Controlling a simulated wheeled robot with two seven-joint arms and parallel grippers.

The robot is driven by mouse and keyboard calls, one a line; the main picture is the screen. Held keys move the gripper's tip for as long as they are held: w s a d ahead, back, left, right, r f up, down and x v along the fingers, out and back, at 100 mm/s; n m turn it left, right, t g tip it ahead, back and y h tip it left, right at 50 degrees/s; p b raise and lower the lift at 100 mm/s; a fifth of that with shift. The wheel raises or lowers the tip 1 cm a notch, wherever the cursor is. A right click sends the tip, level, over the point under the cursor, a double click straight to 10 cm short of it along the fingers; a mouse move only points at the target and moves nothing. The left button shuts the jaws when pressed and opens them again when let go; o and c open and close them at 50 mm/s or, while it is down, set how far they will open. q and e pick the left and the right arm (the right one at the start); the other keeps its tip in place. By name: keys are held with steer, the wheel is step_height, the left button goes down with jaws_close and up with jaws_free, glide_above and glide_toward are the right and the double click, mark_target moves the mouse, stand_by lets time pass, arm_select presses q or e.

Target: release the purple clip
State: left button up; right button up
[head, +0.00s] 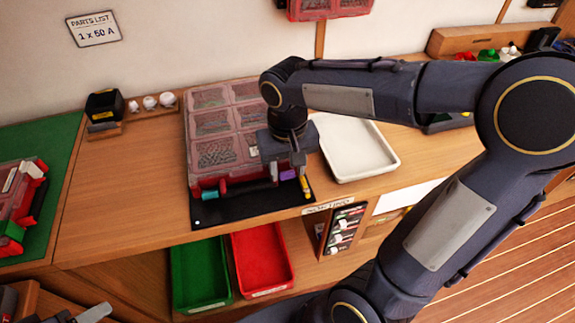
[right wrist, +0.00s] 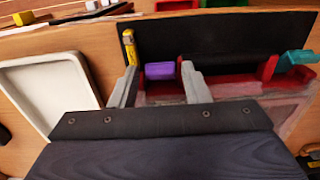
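A flat red case (head: 188,150) with a clear, compartmented lid lies on a black mat (head: 240,207). The purple clip (right wrist: 160,70) is at the case's front edge; it also shows in the head view (head: 286,175), partly hidden by my gripper. A teal clip (right wrist: 296,58) is on the same edge, farther along. My right gripper (right wrist: 160,82) is open, its pale fingers on either side of the purple clip with narrow gaps showing. I cannot tell how deep they reach around it. Part of what looks like my left gripper (head: 94,312) shows at the bottom-left corner; its opening is unclear.
A yellow marker-like item (right wrist: 129,46) lies close beside one right finger. A white tray (head: 352,148) stands right of the case. Green (head: 200,272) and red (head: 262,260) bins sit below the bench's front edge.

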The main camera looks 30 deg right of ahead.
steer(key=c, duration=0.7)
steer(key=shift+s+f+t+b, duration=0.25)
steer(key=shift+f+t+b, duration=0.25)
steer(key=shift+b, duration=0.7)
steer(key=shift+s+r+t, duration=0.1)
steer(key=shift+r+t, duration=0.05)
steer(key=shift+t, duration=0.15)
steer(key=shift+a+r, duration=0.1)
steer(key=shift+r, duration=0.05)
steer(key=o, duration=1)
steer(key=r, duration=0.5)
steer(key=s+r, duration=0.1)
steer(key=r, duration=0.1)
steer(key=shift+s+a+r+p, duration=0.1)
steer(key=shift+r+p, duration=0.25)
